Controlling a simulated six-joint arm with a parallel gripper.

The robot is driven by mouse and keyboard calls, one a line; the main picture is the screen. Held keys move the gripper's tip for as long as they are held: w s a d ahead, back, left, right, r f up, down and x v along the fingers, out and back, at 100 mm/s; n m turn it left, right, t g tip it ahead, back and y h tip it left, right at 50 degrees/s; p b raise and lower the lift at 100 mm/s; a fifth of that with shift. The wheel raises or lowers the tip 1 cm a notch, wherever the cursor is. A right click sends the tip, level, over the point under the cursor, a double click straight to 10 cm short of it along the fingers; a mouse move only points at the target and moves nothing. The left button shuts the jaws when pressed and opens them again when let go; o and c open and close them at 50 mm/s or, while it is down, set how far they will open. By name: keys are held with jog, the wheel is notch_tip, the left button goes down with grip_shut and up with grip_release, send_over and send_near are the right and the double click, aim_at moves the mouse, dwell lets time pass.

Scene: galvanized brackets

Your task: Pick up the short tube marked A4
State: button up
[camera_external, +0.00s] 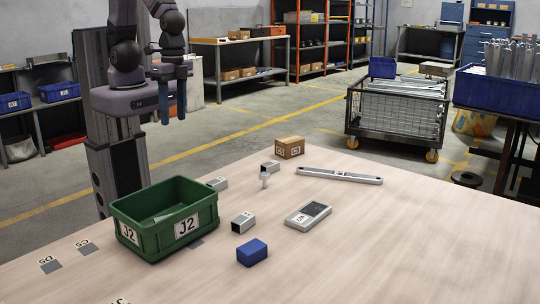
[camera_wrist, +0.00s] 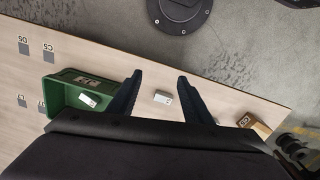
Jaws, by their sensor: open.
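My gripper (camera_external: 172,112) hangs high above and behind the table in the external view, fingers down, holding nothing. In the wrist view my gripper (camera_wrist: 160,77) shows two dark fingers spread apart. Short grey tubes lie on the table: one (camera_external: 218,184) right of the green bin, one (camera_external: 243,222) nearer the front, one (camera_external: 270,167) farther back. Their markings are too small to read, so I cannot tell which is A4. In the wrist view a short grey tube (camera_wrist: 163,97) appears between the fingers, far below them.
The green bin (camera_external: 125,210), marked J2, holds a grey piece. A blue block (camera_external: 252,253), a flat grey part (camera_external: 308,215), a small upright piece (camera_external: 264,180), a long bar (camera_external: 340,175) and a cardboard box (camera_external: 290,148) lie around. The table's right front is clear.

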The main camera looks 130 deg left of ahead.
jog(key=w+d+f+n+h+b, duration=0.1)
jog(key=w+f+n+h+b, duration=0.3)
jog(key=w, duration=0.6)
jog(key=w+d+f+n+h+b, duration=0.2)
jog(key=w+f+n+b, duration=0.4)
jog(key=w, duration=0.4)
jog(key=n+t+h+b, duration=0.1)
jog(key=n+h+b, duration=0.55)
jog(key=b, duration=0.35)
send_near(243, 217)
jog(key=d, duration=0.2)
jog(key=d+f, duration=0.1)
jog(key=shift+d+y, duration=0.35)
jog(key=shift+d, duration=0.05)
jog(key=shift+w+a+f+n+h+b, duration=0.2)
jog(key=shift+a+f+n+h+b, duration=0.2)
jog(key=shift+h+b, duration=0.3)
jog(key=shift+r, duration=0.1)
jog(key=shift+x, duration=3.6)
grip_shut()
